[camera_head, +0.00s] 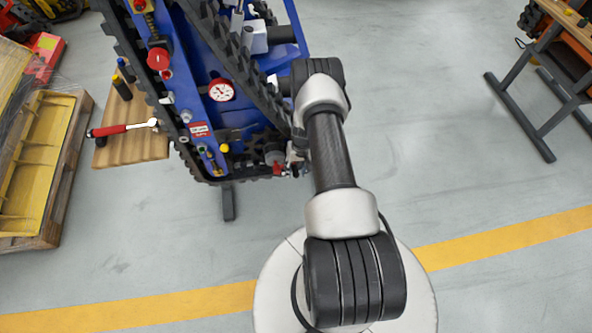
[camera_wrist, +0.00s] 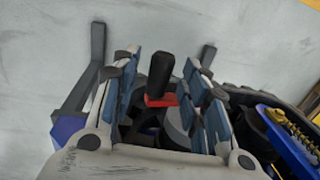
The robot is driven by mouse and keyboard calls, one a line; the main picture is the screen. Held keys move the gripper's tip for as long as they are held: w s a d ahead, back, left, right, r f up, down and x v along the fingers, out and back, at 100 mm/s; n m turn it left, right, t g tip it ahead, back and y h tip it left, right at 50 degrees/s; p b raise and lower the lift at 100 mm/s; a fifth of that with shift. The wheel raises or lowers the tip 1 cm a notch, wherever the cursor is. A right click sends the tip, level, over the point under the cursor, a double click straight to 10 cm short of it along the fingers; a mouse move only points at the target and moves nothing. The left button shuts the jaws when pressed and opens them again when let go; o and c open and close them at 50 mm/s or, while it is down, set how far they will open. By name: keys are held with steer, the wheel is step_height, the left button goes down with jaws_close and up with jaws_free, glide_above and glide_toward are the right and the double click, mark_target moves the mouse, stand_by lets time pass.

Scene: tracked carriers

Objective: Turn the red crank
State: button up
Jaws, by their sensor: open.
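The red crank (camera_wrist: 160,101) shows in the middle of the wrist view as a short red arm with an upright black handle (camera_wrist: 161,72). My gripper (camera_wrist: 164,60) is open, with one blue-padded finger left of the black handle and the other right of it. Gaps show between the handle and both fingers, and nothing is held. In the head view, small red parts (camera_head: 278,169) show at the near end of the blue tracked carrier (camera_head: 236,117), beside my wrist. I cannot tell there which part is the crank. My arm covers most of the gripper there.
The carrier's black tracks run along both its sides. A wooden board (camera_head: 133,145) with a red-handled tool (camera_head: 122,129) is left of the carrier. A pallet with a yellow panel (camera_head: 38,165) stands farther left. A bench (camera_head: 550,80) is at right. Grey floor between is clear.

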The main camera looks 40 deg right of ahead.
steer(key=shift+f, duration=0.1)
jaws_close()
stand_by(0.6)
